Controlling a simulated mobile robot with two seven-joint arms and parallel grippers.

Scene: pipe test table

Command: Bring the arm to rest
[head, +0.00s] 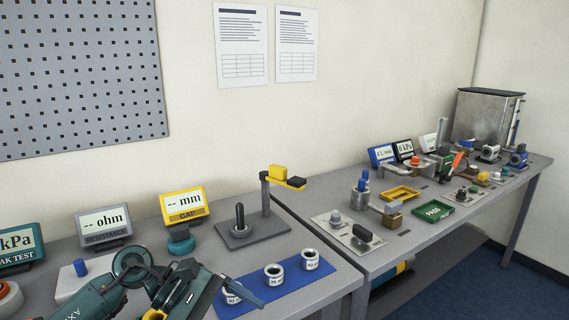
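My arm, teal and dark grey, comes in at the bottom left of the head view. Its gripper end (190,292) is low over the near edge of the left table (330,266). The fingertips are not clear, so I cannot tell whether it is open, shut or holding something. A thin blue-grey pointed piece (243,292) sticks out to its right, in front of the blue mat (288,287); I cannot tell what it belongs to. My other gripper is not in view.
Several white ring-shaped pieces (273,274) stand on the mat. Behind are a black-handled stand with a yellow-topped post (265,205) and the gap display (184,205). The right table carries a green tray (433,212), a yellow tray (401,194) and a metal tank (485,120).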

